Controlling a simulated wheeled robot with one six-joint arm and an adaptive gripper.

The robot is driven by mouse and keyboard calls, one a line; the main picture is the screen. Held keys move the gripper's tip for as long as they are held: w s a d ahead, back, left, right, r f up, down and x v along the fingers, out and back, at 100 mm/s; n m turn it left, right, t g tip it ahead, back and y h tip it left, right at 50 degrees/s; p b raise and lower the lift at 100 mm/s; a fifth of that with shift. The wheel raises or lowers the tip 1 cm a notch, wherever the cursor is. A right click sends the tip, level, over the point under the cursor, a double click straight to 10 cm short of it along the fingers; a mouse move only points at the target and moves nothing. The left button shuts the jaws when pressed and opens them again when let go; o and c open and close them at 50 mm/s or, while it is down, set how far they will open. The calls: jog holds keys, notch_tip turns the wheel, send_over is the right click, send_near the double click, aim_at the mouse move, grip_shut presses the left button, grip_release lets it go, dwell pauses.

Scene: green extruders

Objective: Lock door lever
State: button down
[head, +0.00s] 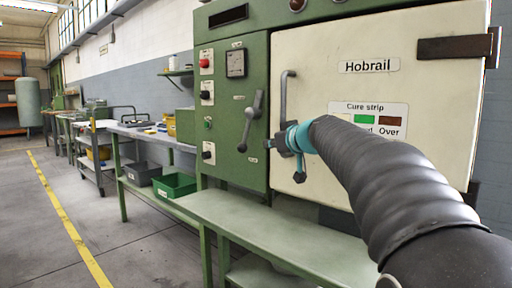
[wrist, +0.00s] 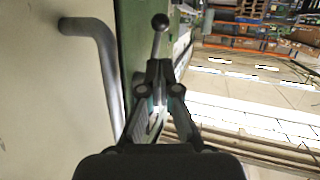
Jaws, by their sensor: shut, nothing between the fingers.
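The grey door lever (head: 250,122), a bar with knobbed ends, is on the green front panel just left of the cream door (head: 400,75). It slants, upper end to the right. My gripper (head: 281,146) is at the door's left edge, to the right of the lever's lower part. In the wrist view my gripper (wrist: 160,72) is shut and empty, its fingertips together. A ball-ended lever arm (wrist: 160,38) shows just beyond them; I cannot tell whether they touch. The lever's base is hidden there behind the fingers. The door looks closed.
A grey pull handle (head: 284,95) stands out from the door above my gripper, and left of it in the wrist view (wrist: 103,65). A pale green bench (head: 270,222) runs below. A green bin (head: 174,185) sits on a low shelf. Open floor lies left.

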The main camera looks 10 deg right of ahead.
aim_at(245, 148)
jog(key=p+x, duration=0.3)
jog(key=x, duration=1)
jog(key=shift+w+a+p, duration=0.1)
jog(key=shift+p, duration=0.25)
jog(key=shift+w+f, duration=0.1)
jog(key=shift+w, duration=0.05)
jog(key=shift+a, duration=0.1)
